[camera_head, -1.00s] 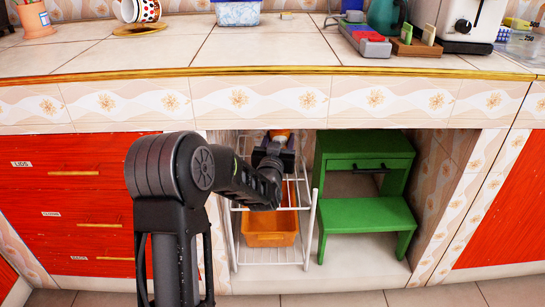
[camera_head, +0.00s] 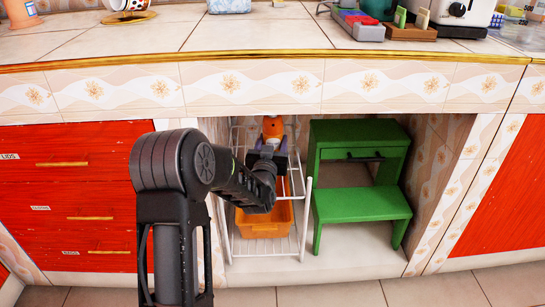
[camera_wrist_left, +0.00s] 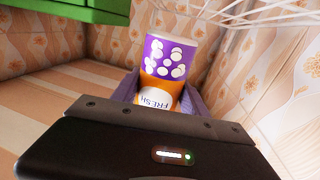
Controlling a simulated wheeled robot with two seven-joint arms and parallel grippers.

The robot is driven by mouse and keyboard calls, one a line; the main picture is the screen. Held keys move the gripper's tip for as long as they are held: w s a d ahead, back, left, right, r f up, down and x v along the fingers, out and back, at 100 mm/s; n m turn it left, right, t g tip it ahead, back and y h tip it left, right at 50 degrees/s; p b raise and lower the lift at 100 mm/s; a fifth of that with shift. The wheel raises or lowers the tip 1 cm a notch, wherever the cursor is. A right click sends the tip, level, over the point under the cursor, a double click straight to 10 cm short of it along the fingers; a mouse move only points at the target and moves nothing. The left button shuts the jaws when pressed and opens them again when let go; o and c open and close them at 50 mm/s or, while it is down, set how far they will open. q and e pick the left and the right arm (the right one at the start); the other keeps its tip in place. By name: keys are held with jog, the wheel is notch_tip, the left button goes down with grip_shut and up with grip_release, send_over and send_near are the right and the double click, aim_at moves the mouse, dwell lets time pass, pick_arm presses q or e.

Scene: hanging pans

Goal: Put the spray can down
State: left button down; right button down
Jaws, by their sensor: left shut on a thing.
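The spray can (camera_head: 272,128) shows its orange part in the head view, at the top of the white wire rack under the counter. In the left wrist view the can (camera_wrist_left: 167,60) is purple with white spots, with an orange band and a white label reading "FRESH". My left gripper (camera_head: 270,146) is shut on it, with a finger on each side, as the wrist view also shows (camera_wrist_left: 158,95). Whether the can's base touches anything is hidden. My right gripper is not in view.
The white wire rack (camera_head: 305,215) holds an orange basket (camera_head: 263,222) low down. A green step stool (camera_head: 360,203) stands close on its right. The counter edge (camera_head: 400,60) overhangs the recess. Red drawers (camera_head: 70,190) are on the left.

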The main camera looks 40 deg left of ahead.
pick_arm(q)
notch_tip(320, 180, down, 4)
jog(key=shift+f+b, duration=0.1)
jog(key=shift+b, duration=1)
jog(key=shift+f, duration=0.35)
jog(key=shift+f, duration=0.15)
jog(key=c, duration=0.6)
grip_release()
jog(key=shift+s, duration=0.1)
jog(key=shift+s+d, duration=0.25)
jog(key=shift+s, duration=0.1)
jog(key=p+v, duration=0.3)
jog(key=v, duration=0.8)
